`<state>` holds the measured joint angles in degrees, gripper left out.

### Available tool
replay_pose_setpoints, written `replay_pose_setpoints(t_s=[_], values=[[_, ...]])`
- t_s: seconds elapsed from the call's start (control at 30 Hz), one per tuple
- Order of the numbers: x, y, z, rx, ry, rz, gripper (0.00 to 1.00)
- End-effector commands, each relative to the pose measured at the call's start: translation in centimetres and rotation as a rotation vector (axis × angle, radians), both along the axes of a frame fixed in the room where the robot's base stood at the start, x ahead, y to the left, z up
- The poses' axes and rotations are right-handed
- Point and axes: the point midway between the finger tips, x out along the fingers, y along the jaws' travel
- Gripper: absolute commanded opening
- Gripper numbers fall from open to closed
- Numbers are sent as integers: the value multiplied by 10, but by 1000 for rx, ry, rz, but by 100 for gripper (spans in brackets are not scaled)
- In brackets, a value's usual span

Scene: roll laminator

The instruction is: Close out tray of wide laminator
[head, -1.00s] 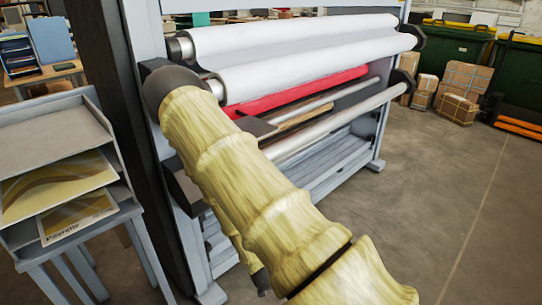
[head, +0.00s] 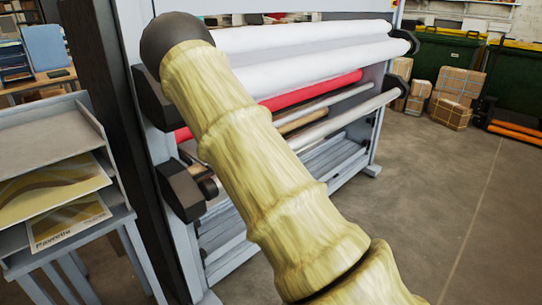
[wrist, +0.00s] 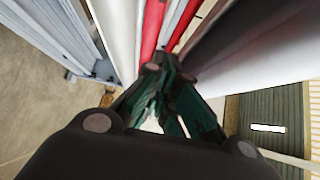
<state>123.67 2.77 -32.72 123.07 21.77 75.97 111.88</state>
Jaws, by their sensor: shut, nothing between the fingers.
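The wide laminator (head: 376,140) stands across the middle of the head view, with white rolls (head: 310,70), a red roll (head: 315,90) and a metal roller (head: 345,118). A grey slatted part (head: 345,160) sits low on its front. I cannot tell which part is the out tray or how far open it is. My gripper (wrist: 165,70) shows in the wrist view with green fingers shut and empty. Its tips are close to the red roll (wrist: 152,25) in the picture; contact is unclear. My arm hides the left ends of the rolls, and the gripper is hidden in the head view.
A grey paper rack (head: 50,130) with printed sheets stands on a small table at the left. Cartons (head: 455,90) and green bins (head: 450,50) are at the back right. The floor (head: 440,200) to the right of the laminator is clear.

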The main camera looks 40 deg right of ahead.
Motion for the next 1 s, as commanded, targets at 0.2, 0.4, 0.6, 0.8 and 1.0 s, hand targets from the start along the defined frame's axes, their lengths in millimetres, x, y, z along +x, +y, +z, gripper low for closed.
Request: replay_pose_setpoints(t_s=[0.2, 0.4, 0.6, 0.8, 1.0], values=[[24, -23, 2, -3, 3, 2, 0], [47, -46, 1, -3, 4, 2, 0], [70, -62, 2, -3, 4, 3, 0], [91, -62, 1, -3, 4, 2, 0], [101, -62, 0, -1, 4, 1, 0]])
